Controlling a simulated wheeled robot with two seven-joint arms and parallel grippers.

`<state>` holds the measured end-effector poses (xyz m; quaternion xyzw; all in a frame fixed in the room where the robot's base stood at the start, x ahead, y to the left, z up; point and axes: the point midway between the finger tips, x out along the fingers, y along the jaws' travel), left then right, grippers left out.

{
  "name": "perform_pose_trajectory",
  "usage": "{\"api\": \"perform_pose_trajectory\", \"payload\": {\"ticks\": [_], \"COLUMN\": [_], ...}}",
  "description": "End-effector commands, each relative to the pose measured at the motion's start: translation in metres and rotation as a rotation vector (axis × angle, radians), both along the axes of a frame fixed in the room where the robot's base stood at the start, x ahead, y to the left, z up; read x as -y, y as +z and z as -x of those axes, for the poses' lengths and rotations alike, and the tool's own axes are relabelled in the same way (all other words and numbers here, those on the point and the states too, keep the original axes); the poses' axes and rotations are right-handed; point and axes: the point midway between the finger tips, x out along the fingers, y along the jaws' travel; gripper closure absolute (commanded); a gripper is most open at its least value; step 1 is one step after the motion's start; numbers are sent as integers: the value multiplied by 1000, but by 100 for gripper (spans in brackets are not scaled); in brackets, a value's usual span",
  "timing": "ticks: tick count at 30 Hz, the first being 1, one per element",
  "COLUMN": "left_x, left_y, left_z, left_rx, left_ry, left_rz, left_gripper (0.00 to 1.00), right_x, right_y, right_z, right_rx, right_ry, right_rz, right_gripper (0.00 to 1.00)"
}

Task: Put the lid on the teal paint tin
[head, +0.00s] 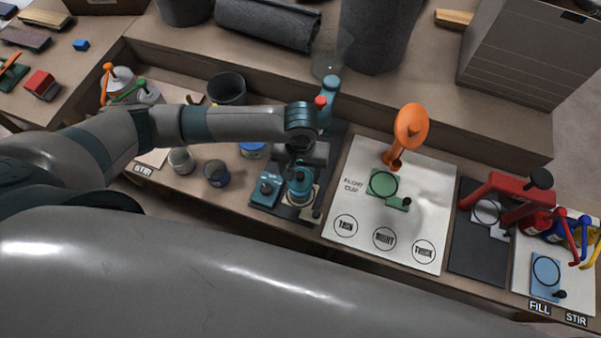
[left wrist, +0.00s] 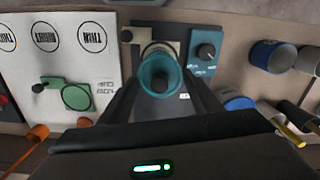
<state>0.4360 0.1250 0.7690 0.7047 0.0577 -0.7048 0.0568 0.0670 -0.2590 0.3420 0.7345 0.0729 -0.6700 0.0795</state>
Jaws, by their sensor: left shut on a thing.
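The teal paint tin (head: 300,189) is round and stands upright over a beige ringed pad on a dark mat. In the left wrist view the teal tin (left wrist: 160,70) shows a teal rim around a dark round middle; I cannot tell if that is paint or a knob. My left gripper (head: 300,168) is above it, its fingers shut on its sides; these fingers (left wrist: 160,88) also show in the left wrist view. I cannot tell whether the tin touches the pad. A separate lid cannot be made out. My right gripper is not in view.
A teal box with a black knob (head: 268,184) is just left of the tin, and a teal post (head: 330,88) stands behind. A white board (head: 350,205) with an orange lamp-like stand (head: 410,128) lies right. Clear and dark cups (head: 217,172) stand left.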

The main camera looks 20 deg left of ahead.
Motion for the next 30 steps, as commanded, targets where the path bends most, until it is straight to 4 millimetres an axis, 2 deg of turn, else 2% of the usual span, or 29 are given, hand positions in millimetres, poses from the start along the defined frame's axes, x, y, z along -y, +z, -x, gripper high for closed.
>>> {"api": "perform_pose_trajectory", "payload": {"ticks": [1, 4, 15, 30], "left_x": [0, 0, 0, 0], "left_y": [-7, -12, -29, -31], "left_z": [-1, -1, 0, 0], "left_rx": [1, 2, 0, 0], "left_ry": [0, 0, 1, 1], "left_rz": [0, 0, 0, 0], "left_gripper": [63, 63, 63, 63], "right_x": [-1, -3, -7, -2], "right_y": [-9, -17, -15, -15], "right_z": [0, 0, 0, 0], "right_rx": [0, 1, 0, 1], "right_ry": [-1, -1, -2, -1], "right_rz": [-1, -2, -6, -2], "right_gripper": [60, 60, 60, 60]}}
